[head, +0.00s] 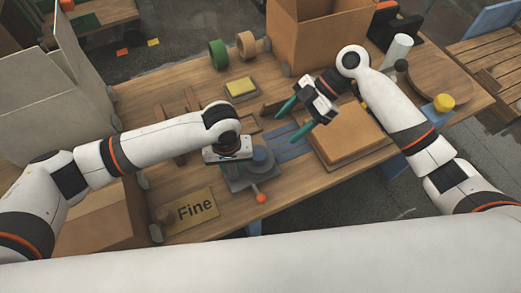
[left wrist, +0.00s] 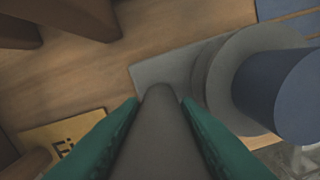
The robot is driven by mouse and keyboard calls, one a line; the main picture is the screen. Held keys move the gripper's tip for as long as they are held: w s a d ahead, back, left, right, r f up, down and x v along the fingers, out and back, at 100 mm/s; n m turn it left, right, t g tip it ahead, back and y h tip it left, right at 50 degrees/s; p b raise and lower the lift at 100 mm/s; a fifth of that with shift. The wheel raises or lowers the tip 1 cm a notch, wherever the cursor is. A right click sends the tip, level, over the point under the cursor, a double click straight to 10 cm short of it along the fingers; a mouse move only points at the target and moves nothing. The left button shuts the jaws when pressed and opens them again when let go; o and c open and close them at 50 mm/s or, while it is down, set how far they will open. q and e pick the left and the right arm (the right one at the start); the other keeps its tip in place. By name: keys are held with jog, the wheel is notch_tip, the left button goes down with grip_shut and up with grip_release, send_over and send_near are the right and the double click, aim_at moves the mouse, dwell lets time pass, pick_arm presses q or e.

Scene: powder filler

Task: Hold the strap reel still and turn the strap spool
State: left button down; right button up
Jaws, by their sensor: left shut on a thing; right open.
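The strap reel (head: 238,184) has a grey base and stands on the bench near the middle. Its blue-grey strap spool (head: 262,158) is on the right side, and an orange knob (head: 261,198) sticks out toward the front. My left gripper (head: 228,160) is over the reel's left part, its fingers hidden in the head view. In the left wrist view, the green fingers (left wrist: 160,105) are shut on a grey upright part of the reel, with the blue spool (left wrist: 285,92) to the right. My right gripper (head: 293,120) is open and empty, its green fingers apart, behind and right of the spool.
Blue strips (head: 288,146) and a brown box (head: 346,135) lie right of the reel. A "Fine" sign (head: 192,210) lies front left. A yellow block (head: 241,87), tape rolls (head: 218,54) and a large carton (head: 310,35) are toward the back.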

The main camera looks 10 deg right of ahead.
aim_at(261, 152)
jog(key=shift+n, duration=0.4)
jog(key=x, duration=1.2)
jog(key=shift+d+f, duration=0.1)
jog(key=shift+c, duration=0.3)
jog(key=c, duration=0.9)
